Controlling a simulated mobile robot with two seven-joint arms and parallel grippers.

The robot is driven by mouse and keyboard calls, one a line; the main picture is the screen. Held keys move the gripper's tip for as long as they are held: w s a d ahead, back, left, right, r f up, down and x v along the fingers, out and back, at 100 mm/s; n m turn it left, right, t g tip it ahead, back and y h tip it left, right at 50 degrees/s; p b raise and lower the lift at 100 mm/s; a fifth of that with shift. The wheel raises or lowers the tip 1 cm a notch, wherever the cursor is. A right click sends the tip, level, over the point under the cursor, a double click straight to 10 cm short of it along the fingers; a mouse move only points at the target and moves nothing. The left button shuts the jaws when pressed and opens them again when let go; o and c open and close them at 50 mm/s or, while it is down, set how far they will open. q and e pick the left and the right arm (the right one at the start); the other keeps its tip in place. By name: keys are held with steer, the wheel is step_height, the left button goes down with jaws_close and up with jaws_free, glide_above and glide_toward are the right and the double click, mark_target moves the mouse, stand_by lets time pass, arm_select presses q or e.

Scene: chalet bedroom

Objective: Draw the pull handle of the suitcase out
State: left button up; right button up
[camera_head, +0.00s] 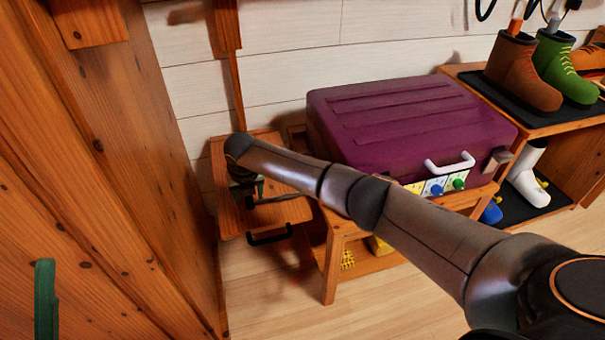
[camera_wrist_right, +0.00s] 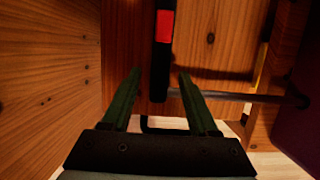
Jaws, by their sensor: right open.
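The purple suitcase (camera_head: 400,120) lies flat on a wooden bench, with a white carry handle (camera_head: 450,163) on its front. In the right wrist view its dark purple side (camera_wrist_right: 302,135) is at the right edge. A black grip with a red part, seemingly the pull handle (camera_wrist_right: 161,60), stands between my right gripper's (camera_wrist_right: 158,78) green fingers, with a grey rod running right toward the suitcase. The fingers are open; I see no contact. In the head view, my right gripper (camera_head: 257,189) is mostly hidden by its arm. A green piece, apparently my left gripper (camera_head: 45,300), shows bottom left.
A wooden cabinet with a black drawer handle (camera_head: 270,236) is under my right gripper. A tall wooden wall or door (camera_head: 120,150) is close on the left. The wooden bench (camera_head: 332,250) carries the suitcase. A boot rack (camera_head: 465,75) stands right. Floor is clear in front.

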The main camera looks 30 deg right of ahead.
steer(key=shift+r+p, duration=0.35)
steer(key=shift+p, duration=0.05)
steer(key=p+v, duration=0.2)
steer(key=p, duration=0.1)
arm_select(q)
steer(key=w+a+f+n+y+p, duration=0.1)
steer(key=w+f+n+y+p, duration=0.15)
steer(key=w+n+y, duration=0.35)
arm_select(e)
steer(key=shift+v, duration=0.8)
steer(key=shift+s+r+p, duration=0.25)
steer(key=shift+r+p, duration=0.15)
steer(key=shift+p, duration=0.25)
arm_select(q)
step_height(320, 180, down, 17)
steer(key=a+n+g+y+p, duration=0.1)
steer(key=n+g+y, duration=0.1)
steer(key=g+y, duration=0.3)
steer(key=shift+f+n+g, duration=0.15)
steer(key=shift+n+g, duration=0.15)
steer(key=shift+g, duration=0.7)
arm_select(e)
steer(key=shift+s+r, duration=0.1)
steer(key=shift+r, duration=0.3)
arm_select(q)
steer(key=shift+w+a, duration=0.1)
arm_select(e)
steer(key=shift+a, duration=0.1)
